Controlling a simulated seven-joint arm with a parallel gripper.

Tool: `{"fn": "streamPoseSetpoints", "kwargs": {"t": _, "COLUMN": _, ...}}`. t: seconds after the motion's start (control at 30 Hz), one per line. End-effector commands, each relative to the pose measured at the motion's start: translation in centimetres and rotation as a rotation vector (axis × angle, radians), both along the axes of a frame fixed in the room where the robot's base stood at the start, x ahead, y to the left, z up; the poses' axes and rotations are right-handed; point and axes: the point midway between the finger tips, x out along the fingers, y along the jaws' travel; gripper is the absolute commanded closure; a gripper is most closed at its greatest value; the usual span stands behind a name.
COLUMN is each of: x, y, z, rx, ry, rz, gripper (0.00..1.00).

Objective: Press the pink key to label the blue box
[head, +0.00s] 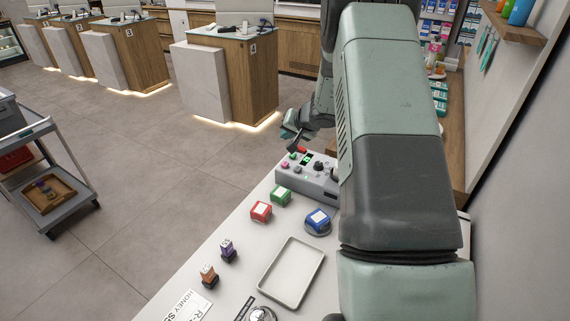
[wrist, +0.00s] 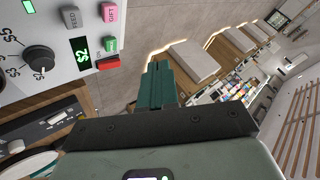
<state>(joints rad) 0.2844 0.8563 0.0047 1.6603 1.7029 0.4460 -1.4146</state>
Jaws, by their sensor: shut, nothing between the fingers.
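The label machine (head: 305,178) is a grey unit at the far end of the white counter. Its pink key (wrist: 110,13), marked GIFT, shows at the top of the wrist view, beside a grey FEED key (wrist: 72,17). My gripper (wrist: 158,72) is shut and empty, with its teal fingers right of and below the pink key in that view. In the head view my gripper (head: 291,133) is above and beyond the machine, apart from the keys. The blue box (head: 318,219), with a white top, sits on a round dark pad in front of the machine.
A green key (wrist: 110,43), a red key (wrist: 108,63), a display (wrist: 81,50) and a black knob (wrist: 40,60) are close to the pink key. A red box (head: 261,211), a green box (head: 281,195) and an empty tray (head: 265,277) are on the counter.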

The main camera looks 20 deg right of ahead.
Motion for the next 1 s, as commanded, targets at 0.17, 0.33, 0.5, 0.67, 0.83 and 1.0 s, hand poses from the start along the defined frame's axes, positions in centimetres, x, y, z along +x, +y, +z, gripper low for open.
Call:
{"fn": "streamPoseSetpoints", "kwargs": {"t": 0.17, "x": -0.1, "y": 0.0, "z": -2.5, "rx": 0.002, "ry": 0.003, "rz": -0.002, "gripper": 1.0}}
{"fn": "streamPoseSetpoints", "kwargs": {"t": 0.33, "x": 0.0, "y": 0.0, "z": -4.9, "rx": 0.0, "ry": 0.002, "rz": 0.0, "gripper": 1.0}}
{"fn": "streamPoseSetpoints", "kwargs": {"t": 0.5, "x": 0.0, "y": 0.1, "z": -6.7, "rx": 0.001, "ry": 0.001, "rz": 0.002, "gripper": 1.0}}
{"fn": "streamPoseSetpoints", "kwargs": {"t": 0.67, "x": 0.0, "y": 0.0, "z": -7.6, "rx": 0.0, "ry": 0.0, "rz": 0.0, "gripper": 1.0}}
{"fn": "streamPoseSetpoints", "kwargs": {"t": 0.83, "x": 0.0, "y": 0.0, "z": -7.8, "rx": -0.002, "ry": -0.001, "rz": 0.001, "gripper": 1.0}}
{"fn": "streamPoseSetpoints", "kwargs": {"t": 1.0, "x": 0.0, "y": 0.0, "z": -7.8, "rx": -0.001, "ry": -0.001, "rz": 0.0, "gripper": 1.0}}
